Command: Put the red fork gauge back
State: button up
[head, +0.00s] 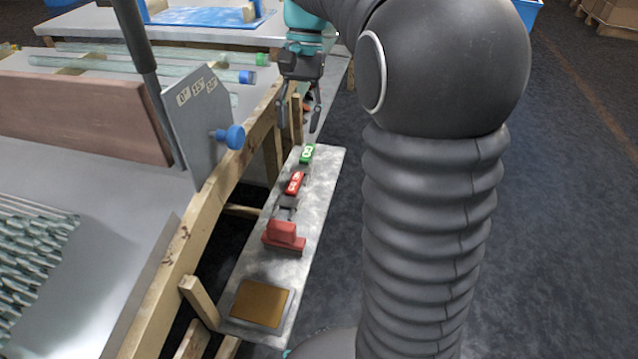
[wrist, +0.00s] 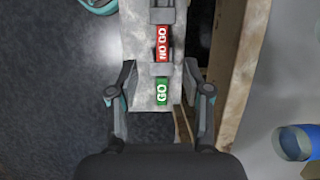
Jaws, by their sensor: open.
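The red gauge (head: 295,182), marked NO GO in the wrist view (wrist: 163,43), lies on the narrow grey shelf (head: 325,195), with a grey metal fork end towards the near side. A green gauge (head: 307,153), marked GO in the wrist view (wrist: 162,92), lies in line beyond it. My gripper (head: 301,118) is open and empty above the far end of the shelf. In the wrist view its fingers (wrist: 160,80) stand to either side of the green gauge and its grey end, apart from them. The red gauge is beyond the fingertips there.
A red block-shaped object (head: 285,235) and a brown square pad (head: 261,303) are nearer on the shelf. The wooden bench edge (head: 215,200) runs along the left, with an angle plate (head: 205,120) and its blue knob (head: 235,136). Open floor is to the right.

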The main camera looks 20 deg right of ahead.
jog(key=s+a+f+n+t+h, duration=0.1)
jog(key=s+f+n+t, duration=0.1)
jog(key=s, duration=0.8)
jog(key=s+a+f+n+t+h, duration=0.1)
jog(key=s+f+n+t, duration=0.2)
jog(key=s+t, duration=0.3)
jog(key=shift+s+a+f+n, duration=0.15)
jog(key=shift+s+f+n, duration=0.45)
jog(key=shift+s, duration=1.25)
jog(key=shift+r, duration=0.25)
